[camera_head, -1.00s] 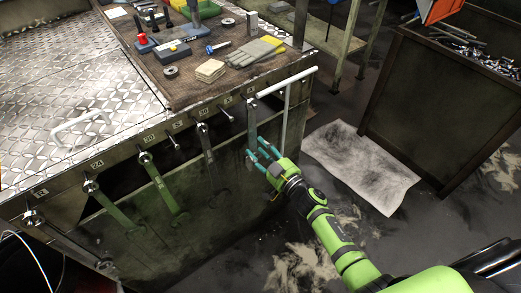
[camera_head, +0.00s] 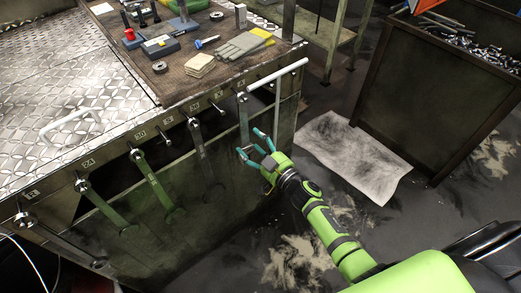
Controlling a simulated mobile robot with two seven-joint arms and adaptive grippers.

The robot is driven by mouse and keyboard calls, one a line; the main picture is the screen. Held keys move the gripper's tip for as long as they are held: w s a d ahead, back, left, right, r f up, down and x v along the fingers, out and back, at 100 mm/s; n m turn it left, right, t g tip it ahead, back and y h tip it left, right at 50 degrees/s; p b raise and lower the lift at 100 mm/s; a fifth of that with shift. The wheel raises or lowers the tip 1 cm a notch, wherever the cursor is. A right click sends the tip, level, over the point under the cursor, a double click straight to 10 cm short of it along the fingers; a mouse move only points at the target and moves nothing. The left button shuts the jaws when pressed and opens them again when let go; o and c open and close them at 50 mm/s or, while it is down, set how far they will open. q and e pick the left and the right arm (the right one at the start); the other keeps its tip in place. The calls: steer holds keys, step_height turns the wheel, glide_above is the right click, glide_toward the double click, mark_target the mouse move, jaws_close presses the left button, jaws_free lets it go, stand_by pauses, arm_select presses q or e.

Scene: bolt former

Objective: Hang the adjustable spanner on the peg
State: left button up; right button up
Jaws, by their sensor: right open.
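A grey spanner (camera_head: 244,117), which I take for the adjustable spanner, hangs upright from a peg at the right end of the bench's front edge. Its jaw shape is too small to tell. My right gripper (camera_head: 250,143) is open, its teal fingers spread around or right beside the spanner's lower end; I cannot tell whether they touch it. My left gripper is not in view.
More spanners hang in a row to the left, including a dark one (camera_head: 201,150) and a green one (camera_head: 152,182). A bare peg (camera_head: 217,108) sits between. A white bar handle (camera_head: 279,78) juts out just right of the grey spanner. A dark bin (camera_head: 440,95) stands at right.

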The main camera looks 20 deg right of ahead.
steer(key=v, duration=1.2)
steer(key=s+d+f+m+g+h+p, duration=0.1)
steer(key=s+f+g+h, duration=0.4)
steer(key=f, duration=0.8)
steer(key=s+d+f+m+g+p, duration=0.1)
steer(key=s+d+f+m+g, duration=0.15)
steer(key=s+f, duration=0.8)
steer(key=s+a+f+n+g, duration=0.1)
steer(key=s+f+g, duration=0.3)
steer(key=s, duration=0.7)
steer(key=s+a+f+g+h+p, duration=0.1)
steer(key=s+f+g, duration=0.3)
steer(key=s+f, duration=0.5)
steer(key=shift+s+n+g, duration=0.35)
steer(key=shift+s, duration=0.65)
steer(key=shift+f, duration=0.1)
